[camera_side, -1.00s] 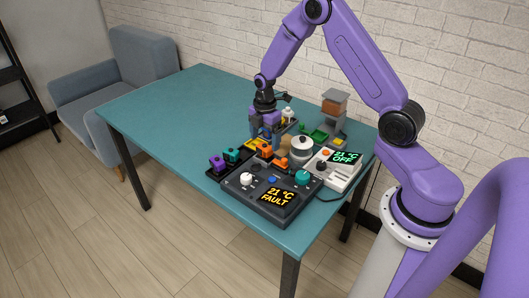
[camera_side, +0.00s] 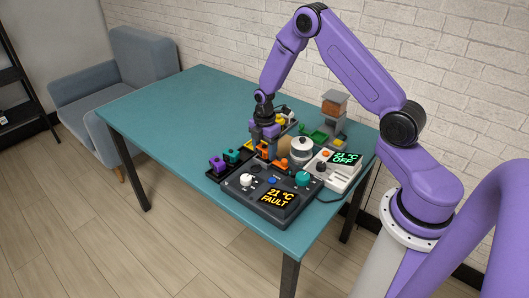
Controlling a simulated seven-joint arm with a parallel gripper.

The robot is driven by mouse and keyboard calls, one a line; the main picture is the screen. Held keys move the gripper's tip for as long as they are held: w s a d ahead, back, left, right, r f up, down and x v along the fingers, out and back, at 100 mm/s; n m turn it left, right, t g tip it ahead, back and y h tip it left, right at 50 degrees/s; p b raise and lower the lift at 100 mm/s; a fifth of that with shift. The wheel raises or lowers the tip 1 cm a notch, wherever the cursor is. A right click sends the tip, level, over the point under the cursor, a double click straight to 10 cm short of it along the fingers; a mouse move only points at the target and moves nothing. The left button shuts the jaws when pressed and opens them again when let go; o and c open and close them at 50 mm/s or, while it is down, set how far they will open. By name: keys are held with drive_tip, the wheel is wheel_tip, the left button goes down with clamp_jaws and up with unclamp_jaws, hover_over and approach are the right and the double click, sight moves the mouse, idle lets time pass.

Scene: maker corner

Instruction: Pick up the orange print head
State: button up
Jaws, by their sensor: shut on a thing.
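The orange print head (camera_side: 263,151) is in the middle of the table's cluttered end, just behind the dark control box. My gripper (camera_side: 265,144) points down over it and is shut on it. The fingers hide part of it, and I cannot tell whether it is clear of the dark tray. A purple print head (camera_side: 217,163) and a teal print head (camera_side: 232,155) sit in the tray to the left of my gripper.
A dark control box (camera_side: 262,198) reading "21 °C FAULT" stands in front. A light box (camera_side: 336,172) reading "OFF" and a white-lidded pot (camera_side: 301,149) stand to the right. A hopper stand (camera_side: 335,108) is behind. The table's left part (camera_side: 170,110) is clear.

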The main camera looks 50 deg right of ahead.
drive_tip(key=shift+r, duration=0.1)
drive_tip(key=shift+r, duration=0.5)
wheel_tip(320, 180, up, 2)
drive_tip(key=shift+r, duration=0.1)
drive_tip(key=s+a+r, duration=0.2)
drive_tip(key=s+r, duration=0.8)
drive_tip(key=s, duration=0.3)
hover_over(264, 145)
drive_tip(key=f, duration=0.3)
drive_tip(key=shift+s+d, duration=0.3)
drive_tip(key=shift+d, duration=0.05)
drive_tip(key=w+d+f+m, duration=0.1)
drive_tip(key=w+d+f, duration=0.5)
drive_tip(key=w, duration=0.4)
drive_tip(key=shift+w+d+f, duration=0.1)
drive_tip(key=shift+f, duration=3.15)
